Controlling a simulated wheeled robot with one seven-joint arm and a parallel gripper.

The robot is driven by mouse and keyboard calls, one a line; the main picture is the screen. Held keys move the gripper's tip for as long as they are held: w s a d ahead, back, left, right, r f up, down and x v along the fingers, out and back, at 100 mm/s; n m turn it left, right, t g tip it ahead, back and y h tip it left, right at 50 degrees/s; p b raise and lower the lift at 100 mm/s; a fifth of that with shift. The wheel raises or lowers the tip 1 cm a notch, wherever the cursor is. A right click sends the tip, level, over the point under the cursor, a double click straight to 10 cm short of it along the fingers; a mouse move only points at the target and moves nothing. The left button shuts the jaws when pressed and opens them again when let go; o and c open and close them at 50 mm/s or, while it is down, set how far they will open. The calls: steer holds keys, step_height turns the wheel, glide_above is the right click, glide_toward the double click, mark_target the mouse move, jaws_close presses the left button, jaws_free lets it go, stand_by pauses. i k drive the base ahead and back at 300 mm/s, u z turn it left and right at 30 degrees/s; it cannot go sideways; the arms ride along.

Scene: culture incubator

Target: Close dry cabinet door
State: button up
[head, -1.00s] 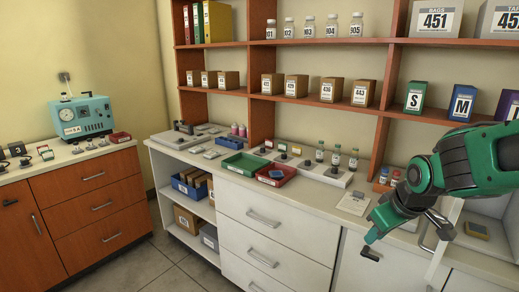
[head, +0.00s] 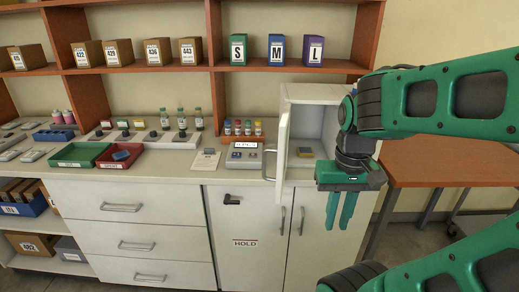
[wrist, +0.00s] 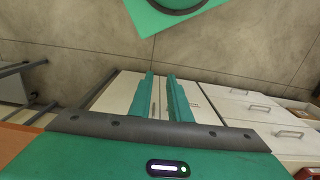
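The dry cabinet (head: 318,93) is a small white box at the right end of the counter. Its door (head: 282,158) stands open, swung out toward me on the left side, with a handle (head: 268,165) on its outer face. A small yellow and grey item (head: 305,152) lies inside. My gripper (head: 340,226) is right of the door and in front of the cabinet, fingers pointing down, apart and empty. It hides the right part of the cabinet. In the wrist view the fingers (wrist: 160,80) show a gap, with lower cupboard fronts beyond them.
A grey device (head: 243,156) and a rack of small bottles (head: 242,130) stand left of the door. A paper sheet (head: 206,160) lies farther left. A brown table (head: 440,165) is at right. Shelves (head: 290,70) hang above the counter.

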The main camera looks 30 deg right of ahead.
mark_target(281, 150)
steer(key=k, duration=0.5)
steer(key=u, duration=0.75)
steer(key=i, duration=1.2)
steer(key=z, duration=1.3)
